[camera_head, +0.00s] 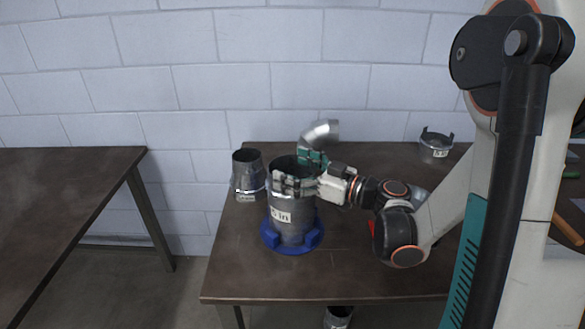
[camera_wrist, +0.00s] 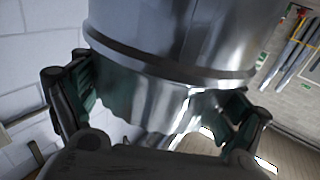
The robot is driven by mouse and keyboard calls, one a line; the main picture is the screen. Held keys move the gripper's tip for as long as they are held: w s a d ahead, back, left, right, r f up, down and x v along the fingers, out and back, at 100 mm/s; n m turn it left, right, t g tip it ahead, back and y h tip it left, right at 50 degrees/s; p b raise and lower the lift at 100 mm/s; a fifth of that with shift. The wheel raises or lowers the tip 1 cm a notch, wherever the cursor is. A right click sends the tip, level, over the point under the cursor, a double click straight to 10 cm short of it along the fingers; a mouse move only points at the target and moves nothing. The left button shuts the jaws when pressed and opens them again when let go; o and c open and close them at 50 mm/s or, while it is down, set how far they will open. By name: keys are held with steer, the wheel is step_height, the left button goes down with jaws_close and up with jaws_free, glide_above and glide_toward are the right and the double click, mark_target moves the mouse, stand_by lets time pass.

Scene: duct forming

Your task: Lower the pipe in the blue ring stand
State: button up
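The pipe (camera_head: 292,222), a grey metal cylinder with a "6 in" label, stands roughly upright in the blue ring stand (camera_head: 288,248) on the table. Its lower end is hidden behind the stand's rim, so I cannot tell how deep it sits. My gripper (camera_head: 301,171) reaches in from the right at the pipe's top. In the wrist view the fingers of my gripper (camera_wrist: 160,100) lie on both sides of the pipe's narrower crimped end, with their green pads against it. The pipe's wide body (camera_wrist: 180,40) fills the upper part of that view.
A tapered metal duct (camera_head: 247,174) stands just left of the pipe. A metal elbow (camera_head: 322,132) shows behind my gripper. A small labelled collar (camera_head: 435,146) is at the back right. Another table (camera_head: 62,190) stands at the left, across a gap. The table's front left is clear.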

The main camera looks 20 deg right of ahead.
mark_target(311, 174)
stand_by(0.4)
steer(key=shift+v, duration=3.75)
